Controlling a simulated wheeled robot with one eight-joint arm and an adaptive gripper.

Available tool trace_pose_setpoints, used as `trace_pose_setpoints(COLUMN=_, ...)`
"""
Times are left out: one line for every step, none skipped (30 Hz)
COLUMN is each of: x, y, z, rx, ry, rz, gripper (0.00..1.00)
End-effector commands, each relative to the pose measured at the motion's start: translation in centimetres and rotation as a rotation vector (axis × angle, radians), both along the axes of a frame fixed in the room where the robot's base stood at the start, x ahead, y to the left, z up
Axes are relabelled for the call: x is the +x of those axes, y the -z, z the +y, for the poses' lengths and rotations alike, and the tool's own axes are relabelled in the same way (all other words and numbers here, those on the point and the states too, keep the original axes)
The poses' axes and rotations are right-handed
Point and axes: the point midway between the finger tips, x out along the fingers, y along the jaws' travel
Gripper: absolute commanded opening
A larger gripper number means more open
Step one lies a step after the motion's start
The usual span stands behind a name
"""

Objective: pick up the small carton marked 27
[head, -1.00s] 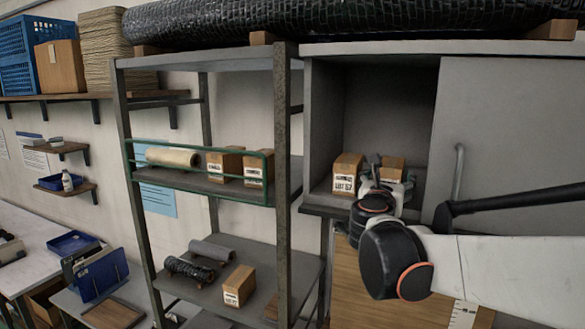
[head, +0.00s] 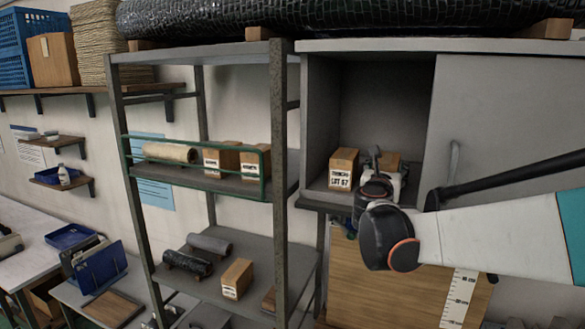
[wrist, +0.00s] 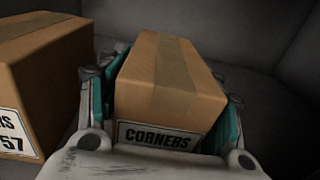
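A small brown carton (wrist: 168,85) sits in the cabinet, straight ahead in the wrist view. Its label reads "CORNERS"; any number below is hidden by my gripper. In the head view only its upper part (head: 391,158) shows behind my gripper (head: 381,178). In the wrist view my gripper (wrist: 166,105) has its teal-padded fingers on either side of this carton. They look open around it, very close to its sides; firm contact cannot be made out. A second carton (head: 343,168), marked 57, stands just left; its side fills the left of the wrist view (wrist: 45,70).
The open cabinet (head: 320,110) has a side wall at left and a sliding door (head: 500,110) at right. The rack (head: 283,150) beside it holds more cartons (head: 222,157) behind a green rail, and another carton (head: 237,279) lower down.

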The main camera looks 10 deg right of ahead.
Motion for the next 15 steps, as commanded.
trace_pose_setpoints(x=0.1, y=0.01, z=-0.03, rx=0.0, ry=0.0, rz=0.0, gripper=0.39)
trace_pose_setpoints(x=0.1, y=0.0, z=-0.03, rx=0.0, ry=0.0, rz=0.0, gripper=0.33)
trace_pose_setpoints(x=0.1, y=0.0, z=-0.03, rx=0.0, ry=0.0, rz=0.0, gripper=0.23)
trace_pose_setpoints(x=0.1, y=0.0, z=-0.03, rx=0.0, ry=0.0, rz=0.0, gripper=0.19)
trace_pose_setpoints(x=0.1, y=0.0, z=-0.03, rx=0.0, ry=0.0, rz=0.0, gripper=0.19)
trace_pose_setpoints(x=0.1, y=-0.02, z=-0.02, rx=0.0, ry=0.0, rz=0.0, gripper=0.19)
trace_pose_setpoints(x=0.1, y=-0.02, z=-0.02, rx=0.0, ry=0.0, rz=0.0, gripper=0.19)
trace_pose_setpoints(x=0.1, y=-0.03, z=-0.02, rx=0.0, ry=0.0, rz=0.0, gripper=0.19)
trace_pose_setpoints(x=0.09, y=-0.03, z=-0.01, rx=0.0, ry=0.0, rz=0.0, gripper=0.19)
trace_pose_setpoints(x=0.09, y=-0.03, z=-0.01, rx=0.0, ry=0.0, rz=0.0, gripper=0.19)
trace_pose_setpoints(x=0.09, y=-0.03, z=-0.01, rx=0.0, ry=0.0, rz=0.0, gripper=0.19)
trace_pose_setpoints(x=0.09, y=-0.05, z=-0.01, rx=0.0, ry=0.0, rz=0.0, gripper=0.19)
trace_pose_setpoints(x=0.09, y=-0.08, z=-0.01, rx=0.0, ry=0.0, rz=0.0, gripper=0.19)
trace_pose_setpoints(x=0.08, y=-0.13, z=-0.01, rx=0.0, ry=0.0, rz=0.0, gripper=0.19)
trace_pose_setpoints(x=0.07, y=-0.24, z=-0.02, rx=0.0, ry=0.0, rz=0.0, gripper=0.19)
